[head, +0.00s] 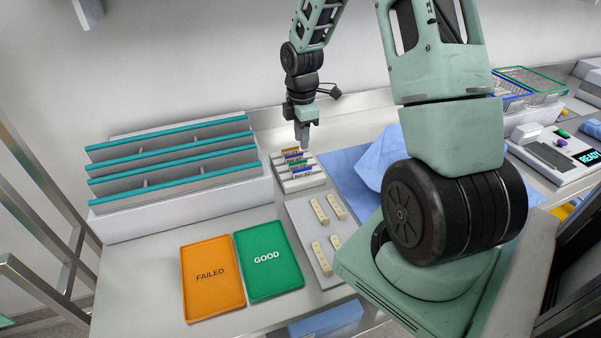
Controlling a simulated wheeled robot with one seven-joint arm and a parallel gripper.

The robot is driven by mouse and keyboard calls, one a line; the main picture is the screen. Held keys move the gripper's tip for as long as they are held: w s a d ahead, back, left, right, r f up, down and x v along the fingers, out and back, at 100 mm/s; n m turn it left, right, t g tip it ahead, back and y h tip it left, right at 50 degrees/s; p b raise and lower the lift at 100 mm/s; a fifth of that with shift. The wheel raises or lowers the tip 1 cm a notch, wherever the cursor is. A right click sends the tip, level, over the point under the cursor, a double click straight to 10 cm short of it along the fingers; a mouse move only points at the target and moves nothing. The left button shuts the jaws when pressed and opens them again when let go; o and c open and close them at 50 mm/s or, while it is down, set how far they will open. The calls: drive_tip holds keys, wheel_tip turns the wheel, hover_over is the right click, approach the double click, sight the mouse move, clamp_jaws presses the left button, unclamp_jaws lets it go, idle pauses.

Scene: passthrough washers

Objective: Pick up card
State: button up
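My gripper (303,146) points down at the back right of the rack, close to the orange and purple cards. Its fingers look close together, but the view is too small to show a gap, a grip or contact.
An orange FAILED tray (212,292) and a green GOOD tray (268,275) lie at the front. A grey plate (311,240) with several beige pieces lies beside them. A tiered rack (180,205) stands left, blue cloth (362,170) right. A READY device (560,155) is far right.

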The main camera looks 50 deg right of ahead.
hover_over(303, 169)
wheel_tip(303, 169, down, 5)
wheel_tip(303, 169, down, 4)
drive_tip(key=p, duration=0.3)
drive_tip(key=shift+r, duration=0.2)
drive_tip(key=shift+w+f, duration=0.1)
drive_tip(key=shift+f, duration=0.65)
clamp_jaws()
